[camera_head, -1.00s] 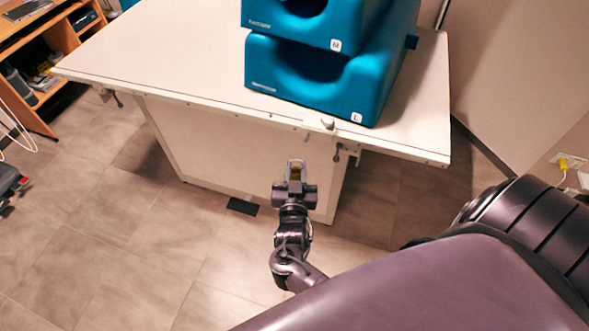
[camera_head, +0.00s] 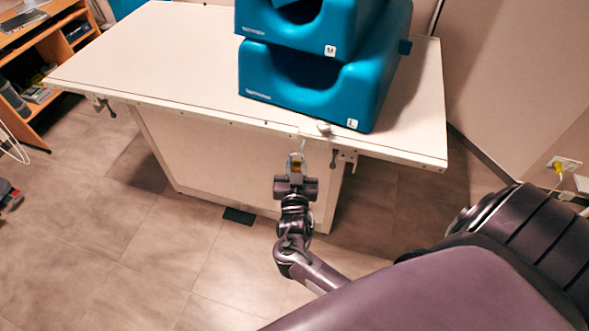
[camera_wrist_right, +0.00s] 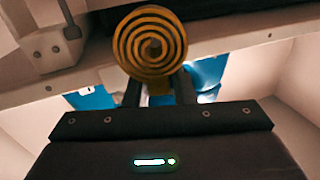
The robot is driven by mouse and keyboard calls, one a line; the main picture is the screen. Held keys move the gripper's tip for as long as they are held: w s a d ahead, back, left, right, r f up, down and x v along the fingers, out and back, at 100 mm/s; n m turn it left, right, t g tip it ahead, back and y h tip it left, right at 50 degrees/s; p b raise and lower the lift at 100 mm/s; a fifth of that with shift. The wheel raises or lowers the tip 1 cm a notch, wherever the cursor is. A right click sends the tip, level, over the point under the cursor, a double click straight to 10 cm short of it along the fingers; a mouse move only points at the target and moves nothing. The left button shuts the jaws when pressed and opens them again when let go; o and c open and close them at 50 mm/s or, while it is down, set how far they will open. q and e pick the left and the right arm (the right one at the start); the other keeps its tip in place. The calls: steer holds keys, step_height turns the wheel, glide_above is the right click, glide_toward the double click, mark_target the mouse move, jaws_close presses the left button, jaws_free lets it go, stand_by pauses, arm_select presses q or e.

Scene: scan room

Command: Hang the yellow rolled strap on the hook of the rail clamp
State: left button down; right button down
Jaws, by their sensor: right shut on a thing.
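The yellow rolled strap (camera_wrist_right: 150,43) is a flat spiral coil, face-on in the right wrist view. My right gripper (camera_wrist_right: 157,88) is shut on its lower edge. A rail clamp with a rounded knob (camera_head: 324,129) sits on the table edge, just right of and beyond the gripper. A thin pale piece, perhaps its hook (camera_head: 302,141), shows just above the fingertips; contact with the strap cannot be told. My left gripper is out of view.
Two stacked blue foam blocks (camera_head: 315,85) stand on the white table (camera_head: 150,60), close behind the clamp. Another bracket with a dark lever (camera_head: 345,157) hangs at the edge to the right. A similar one (camera_head: 100,103) is far left. Floor in front is clear.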

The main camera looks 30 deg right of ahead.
steer(key=w+d+b, duration=0.2)
steer(key=d, duration=0.1)
steer(key=shift+w+d+f, duration=0.25)
steer(key=shift+w+f, duration=0.05)
steer(key=shift+f, duration=0.05)
stand_by(0.3)
